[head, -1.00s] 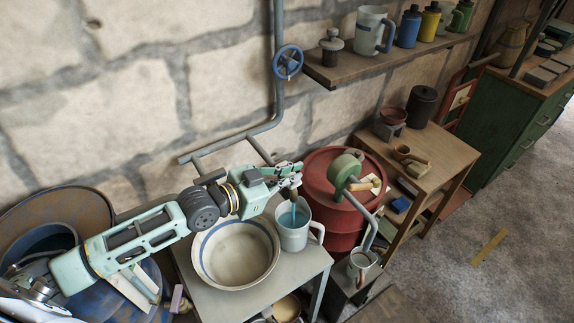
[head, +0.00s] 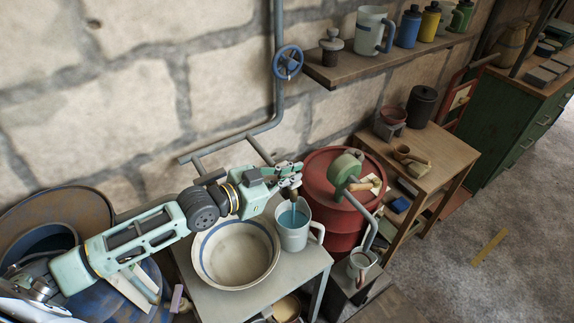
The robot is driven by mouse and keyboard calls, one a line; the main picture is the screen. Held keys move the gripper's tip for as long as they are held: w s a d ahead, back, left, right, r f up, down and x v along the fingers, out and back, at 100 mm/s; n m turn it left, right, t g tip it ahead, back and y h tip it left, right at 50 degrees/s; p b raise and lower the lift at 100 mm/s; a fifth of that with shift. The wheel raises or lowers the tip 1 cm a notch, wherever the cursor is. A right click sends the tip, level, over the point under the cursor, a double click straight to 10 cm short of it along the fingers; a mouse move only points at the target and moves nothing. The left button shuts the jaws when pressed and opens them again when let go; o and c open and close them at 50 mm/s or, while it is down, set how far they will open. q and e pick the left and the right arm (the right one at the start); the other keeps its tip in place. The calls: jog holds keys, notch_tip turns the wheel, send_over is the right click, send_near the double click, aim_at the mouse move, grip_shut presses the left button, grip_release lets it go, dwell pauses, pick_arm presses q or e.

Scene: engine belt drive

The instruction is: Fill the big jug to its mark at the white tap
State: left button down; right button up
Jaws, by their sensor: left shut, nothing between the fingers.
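A pale grey jug (head: 294,238) with a handle on its right stands upright on the grey metal stand. Blue water shows inside it, and a thin blue stream seems to fall into it from above. I cannot make out its mark. My left gripper (head: 291,184) is shut and empty just above the jug, at the end of the wall pipe (head: 262,152). The gripper hides most of the tap, so I cannot tell its colour or whether the fingers touch it. My right gripper is out of view.
A wide cream bowl (head: 236,255) with a blue band sits left of the jug. A red drum (head: 328,185) with a green hand pump (head: 345,167) stands to the right, with a smaller jug (head: 360,265) below its spout. A blue-handled jug (head: 370,30) stands on the shelf.

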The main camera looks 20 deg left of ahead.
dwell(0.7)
